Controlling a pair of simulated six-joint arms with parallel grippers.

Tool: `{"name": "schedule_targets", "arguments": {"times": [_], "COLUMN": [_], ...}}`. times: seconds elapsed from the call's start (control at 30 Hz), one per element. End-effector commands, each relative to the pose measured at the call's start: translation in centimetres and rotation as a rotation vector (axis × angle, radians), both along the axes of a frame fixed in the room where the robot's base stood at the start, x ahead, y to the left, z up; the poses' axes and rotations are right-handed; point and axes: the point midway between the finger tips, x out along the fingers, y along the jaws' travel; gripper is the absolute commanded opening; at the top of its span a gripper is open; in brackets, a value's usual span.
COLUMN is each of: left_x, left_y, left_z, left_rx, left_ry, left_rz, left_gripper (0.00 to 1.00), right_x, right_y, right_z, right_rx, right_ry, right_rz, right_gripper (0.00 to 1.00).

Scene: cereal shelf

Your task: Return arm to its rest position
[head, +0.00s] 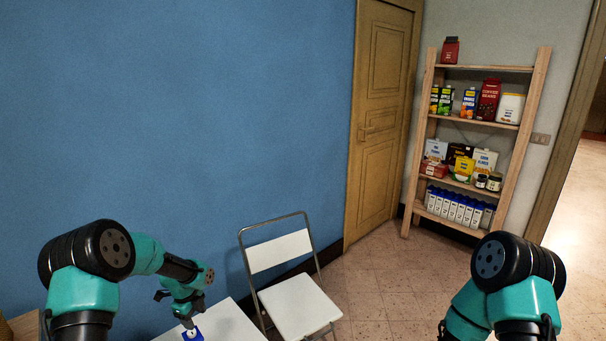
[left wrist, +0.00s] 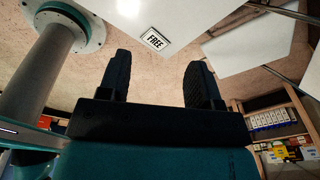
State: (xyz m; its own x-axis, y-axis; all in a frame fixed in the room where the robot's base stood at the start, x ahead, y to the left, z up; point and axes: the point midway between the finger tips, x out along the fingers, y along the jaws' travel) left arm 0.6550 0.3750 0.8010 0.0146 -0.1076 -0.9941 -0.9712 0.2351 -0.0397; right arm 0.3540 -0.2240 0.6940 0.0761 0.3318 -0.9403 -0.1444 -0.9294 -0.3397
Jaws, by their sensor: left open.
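My left gripper (head: 188,318) hangs over the near corner of a white table (head: 228,325) in the head view. In the left wrist view its two dark fingers (left wrist: 160,82) are spread apart with nothing between them. A small blue and white item (head: 193,335) shows at the table by the fingertips; I cannot tell from the head view whether they touch it. My right arm (head: 505,285) shows at the lower right, but its gripper is out of view.
A white folding chair (head: 293,300) stands right of the table. A wooden shelf (head: 423,150) with cartons, boxes and jars stands at the back right, beside a closed wooden door (head: 382,110). Floor before the shelf is clear.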

Motion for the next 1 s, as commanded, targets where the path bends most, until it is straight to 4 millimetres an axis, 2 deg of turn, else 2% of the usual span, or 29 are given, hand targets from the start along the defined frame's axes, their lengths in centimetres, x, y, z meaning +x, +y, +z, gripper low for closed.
{"name": "schedule_targets", "arguments": {"times": [0.03,0.2,0.5,0.8,0.9,1.0], "left_x": [-1.4,-5.9,-15.4,-25.6,-28.2,-29.7], "left_y": [-1.4,-5.5,-11.2,-14.5,-14.9,-15.0], "left_z": [-1.4,-5.4,-9.8,-11.0,-10.9,-10.8], "left_rx": [-0.029,-0.119,-0.226,-0.250,-0.245,-0.241], "left_ry": [0.014,0.061,0.196,0.342,0.374,0.391], "left_rz": [0.078,0.401,1.008,1.626,1.784,1.883], "left_gripper": [0.58,0.58,0.58,0.58,0.58,0.58], "right_x": [0.0,0.0,0.0,0.0,0.0,0.0], "right_y": [0.0,0.0,0.0,0.0,0.0,0.0], "right_z": [0.0,0.0,0.0,0.0,0.0,0.0], "right_rx": [0.000,0.000,0.000,0.000,0.000,0.000], "right_ry": [0.000,0.000,0.000,0.000,0.000,0.000], "right_rz": [0.000,0.000,0.000,0.000,0.000,0.000], "right_gripper": [0.97,0.97,0.97,0.97,0.97,0.97]}}
